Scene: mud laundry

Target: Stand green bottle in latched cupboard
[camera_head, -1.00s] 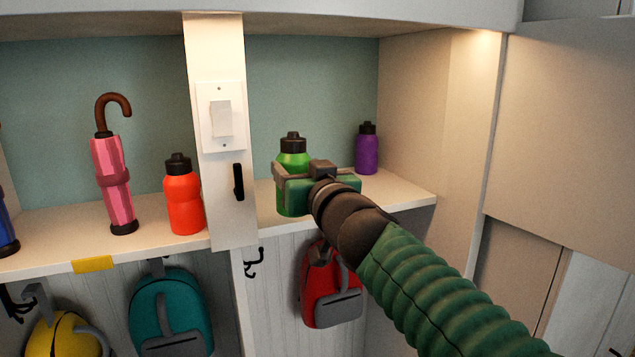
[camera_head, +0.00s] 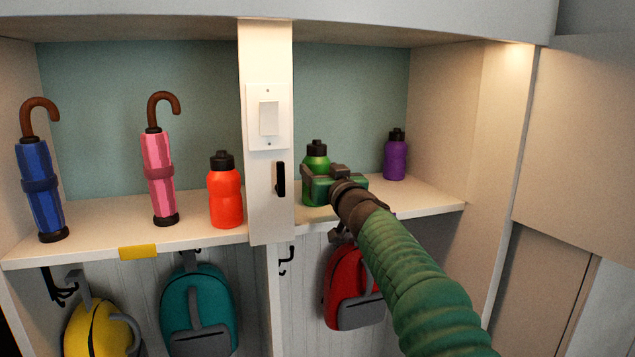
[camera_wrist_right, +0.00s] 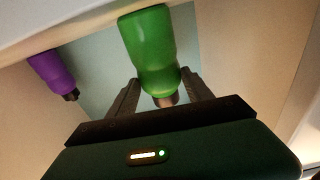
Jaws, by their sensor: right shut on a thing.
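My right gripper (camera_head: 320,188) is shut on the green bottle (camera_head: 316,160), which is upright with its black cap up. The bottle is over the right section of the shelf (camera_head: 430,197), just right of the cream post. I cannot tell whether its base touches the shelf. In the right wrist view the green bottle (camera_wrist_right: 150,45) appears upside down between the two fingers (camera_wrist_right: 160,98). A black handle or latch (camera_head: 280,179) is on the cream post (camera_head: 262,205). I cannot tell which compartment is the latched cupboard. My left gripper is not in view.
A purple bottle (camera_head: 396,156) stands right of the green one. Left of the post stand an orange bottle (camera_head: 225,192), a pink umbrella (camera_head: 159,180) and a blue umbrella (camera_head: 42,195). Backpacks hang below, including a red one (camera_head: 350,290). A large panel (camera_head: 590,150) is at right.

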